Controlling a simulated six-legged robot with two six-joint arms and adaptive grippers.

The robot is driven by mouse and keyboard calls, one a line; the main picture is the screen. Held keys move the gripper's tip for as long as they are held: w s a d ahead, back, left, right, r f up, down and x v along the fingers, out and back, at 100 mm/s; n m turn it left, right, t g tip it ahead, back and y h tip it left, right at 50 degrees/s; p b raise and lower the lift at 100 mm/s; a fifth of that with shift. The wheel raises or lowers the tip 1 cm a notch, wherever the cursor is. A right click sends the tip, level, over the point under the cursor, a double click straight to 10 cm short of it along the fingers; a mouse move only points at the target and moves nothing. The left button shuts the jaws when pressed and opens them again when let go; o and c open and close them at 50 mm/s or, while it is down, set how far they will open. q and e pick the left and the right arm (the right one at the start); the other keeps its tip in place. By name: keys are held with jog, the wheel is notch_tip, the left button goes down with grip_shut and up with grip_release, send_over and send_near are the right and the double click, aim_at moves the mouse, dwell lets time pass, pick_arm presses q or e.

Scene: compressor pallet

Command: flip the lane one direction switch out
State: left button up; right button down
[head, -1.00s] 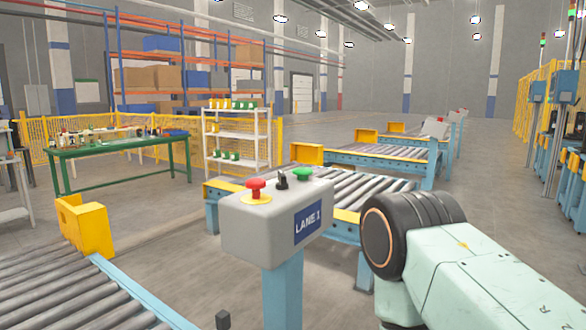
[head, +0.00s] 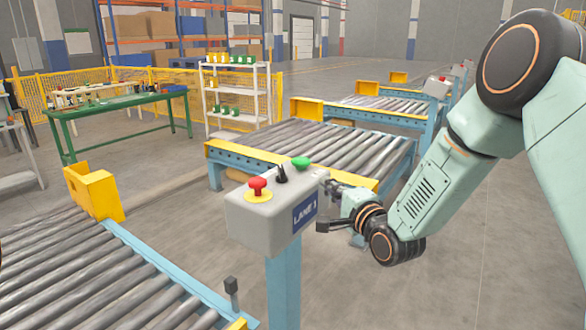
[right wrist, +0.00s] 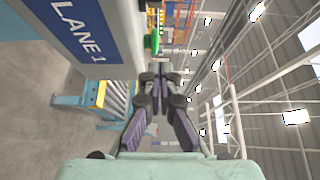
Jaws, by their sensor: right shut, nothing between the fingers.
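The grey LANE 1 control box (head: 268,212) stands on a blue post in the middle of the head view. On its top are a red mushroom button (head: 257,187) on a yellow ring, a black switch (head: 281,174) and a green button (head: 301,163). My right gripper (head: 326,206) is at the right side of the box, below its top, shut and empty. In the right wrist view its fingers (right wrist: 159,72) meet near the box's edge, close to the green button (right wrist: 152,42). The LANE 1 label (right wrist: 78,30) shows at upper left there. My left gripper is out of view.
A roller conveyor (head: 95,275) with a yellow end stop (head: 94,191) fills the lower left. Another roller conveyor (head: 320,145) runs behind the box. A green workbench (head: 115,104) and a white shelf (head: 236,95) stand farther back. Open floor lies at the right.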

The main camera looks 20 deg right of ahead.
aim_at(294, 182)
jog(key=w, duration=0.3)
jog(key=w+a+p, duration=0.1)
jog(key=w, duration=0.6)
jog(key=shift+a+f+p, duration=0.15)
jog(key=shift+f+p, duration=0.05)
jog(key=shift+p, duration=0.1)
jog(key=a, duration=0.1)
jog(key=a+p, duration=0.1)
jog(key=a, duration=0.1)
jog(key=shift+w+r, duration=0.15)
jog(key=shift+a, duration=0.3)
jog(key=shift+w+a, duration=0.2)
jog(key=shift+a, duration=0.15)
jog(key=shift+d, duration=0.2)
jog(key=shift+d, duration=0.15)
jog(key=shift+s, duration=0.1)
